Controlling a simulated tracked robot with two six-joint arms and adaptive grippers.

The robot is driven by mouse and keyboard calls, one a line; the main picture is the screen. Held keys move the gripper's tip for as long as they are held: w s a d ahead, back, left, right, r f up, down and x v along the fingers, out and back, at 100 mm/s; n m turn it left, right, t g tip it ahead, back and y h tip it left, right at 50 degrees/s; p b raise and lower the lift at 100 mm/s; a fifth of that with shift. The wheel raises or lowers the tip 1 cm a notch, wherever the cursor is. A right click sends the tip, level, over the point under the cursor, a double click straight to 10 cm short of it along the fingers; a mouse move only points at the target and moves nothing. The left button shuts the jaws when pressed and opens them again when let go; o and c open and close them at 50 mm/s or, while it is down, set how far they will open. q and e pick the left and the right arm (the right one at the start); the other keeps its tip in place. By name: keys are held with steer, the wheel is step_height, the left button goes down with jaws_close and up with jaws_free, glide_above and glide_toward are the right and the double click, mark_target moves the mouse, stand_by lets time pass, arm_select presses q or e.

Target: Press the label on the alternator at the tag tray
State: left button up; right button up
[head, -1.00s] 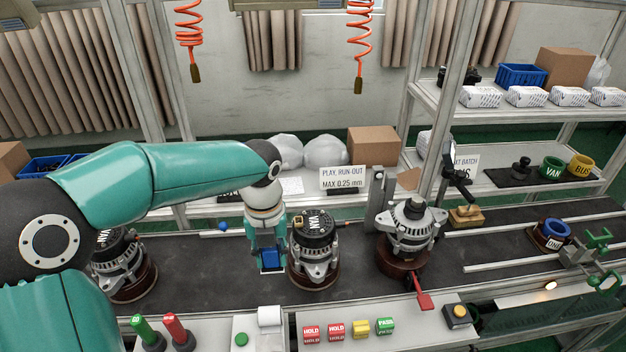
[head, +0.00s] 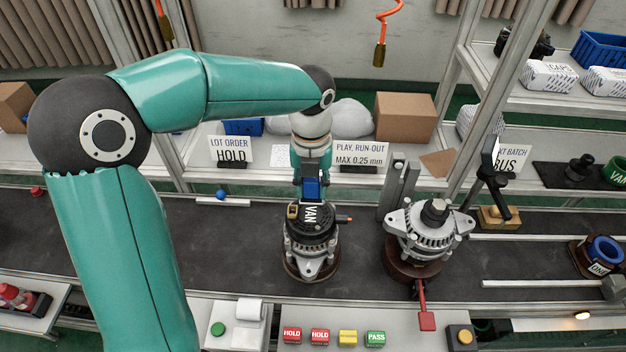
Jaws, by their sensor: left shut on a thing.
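The alternator (head: 310,247) stands on a dark round base on the belt, its black top cap marked VAN. In front of this alternator is the light tag tray (head: 372,340), with red HOLD tags (head: 306,336), a yellow tag (head: 348,338) and a green PASS tag (head: 376,339). My right gripper is not in view.
A second alternator (head: 430,232) sits at the right on a base with a red lever (head: 426,319), beside a grey upright post (head: 398,190). A label roll (head: 249,311) and green button (head: 218,329) are at the front.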

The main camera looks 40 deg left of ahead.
mark_target(310, 197)
arm_select(q)
steer(key=shift+s+r, duration=0.1)
steer(key=shift+s, duration=0.05)
steer(key=shift+f+b, duration=0.35)
steer(key=shift+f, duration=0.25)
step_height(310, 197, down, 2)
steer(key=shift+f+b, duration=0.15)
steer(key=shift+b, duration=0.75)
steer(key=shift+f+b, duration=0.5)
steer(key=shift+f, duration=0.25)
steer(key=shift+r+p, duration=0.1)
steer(key=shift+p, duration=0.35)
steer(key=shift+f+b, duration=0.45)
steer(key=shift+f, duration=0.15)
steer(key=shift+f, duration=0.1)
stand_by(1.6)
